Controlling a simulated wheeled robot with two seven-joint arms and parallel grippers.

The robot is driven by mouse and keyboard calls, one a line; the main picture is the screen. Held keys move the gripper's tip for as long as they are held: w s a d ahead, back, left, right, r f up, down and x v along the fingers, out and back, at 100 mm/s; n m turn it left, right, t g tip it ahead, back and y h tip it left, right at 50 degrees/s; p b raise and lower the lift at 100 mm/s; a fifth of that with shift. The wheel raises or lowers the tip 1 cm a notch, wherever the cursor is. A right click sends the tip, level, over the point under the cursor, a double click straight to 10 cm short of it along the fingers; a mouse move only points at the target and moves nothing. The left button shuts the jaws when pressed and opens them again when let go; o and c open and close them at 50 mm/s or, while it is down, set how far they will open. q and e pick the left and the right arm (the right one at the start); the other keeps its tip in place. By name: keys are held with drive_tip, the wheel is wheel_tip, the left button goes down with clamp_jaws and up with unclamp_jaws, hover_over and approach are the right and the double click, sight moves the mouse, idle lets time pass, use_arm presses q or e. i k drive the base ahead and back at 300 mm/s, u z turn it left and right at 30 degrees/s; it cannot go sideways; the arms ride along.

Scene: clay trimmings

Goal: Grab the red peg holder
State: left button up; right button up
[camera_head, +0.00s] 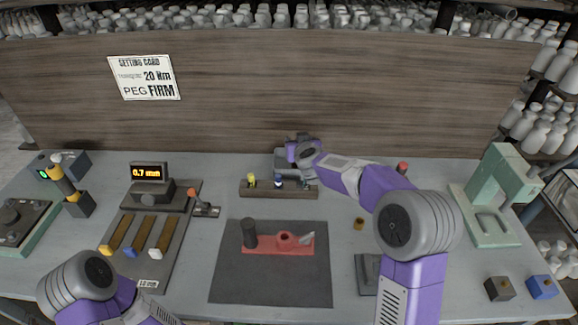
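A flat red holder (265,244) lies on the dark mat (240,285) in the middle of the table. A dark upright cylinder (249,233) stands at its left end and a round red ring (287,239) is near its right end. A small red-topped piece (403,167) shows at the back right, partly hidden by my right arm. My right gripper (304,156) is at the back, above the right end of a peg rack (262,191), apart from the flat red holder. Its fingertips are not clear. My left arm is at the lower left; its gripper is out of view.
The rack holds a yellow-topped peg (251,180) and a blue-and-white one (278,182). A gauge reading 0.7 mm (149,172) and a tray of coloured-end bars (136,246) are on the left. A green press (490,200) stands on the right. A wooden panel (270,90) closes the back.

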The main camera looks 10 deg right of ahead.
sight(284, 243)
drive_tip(key=k, duration=2)
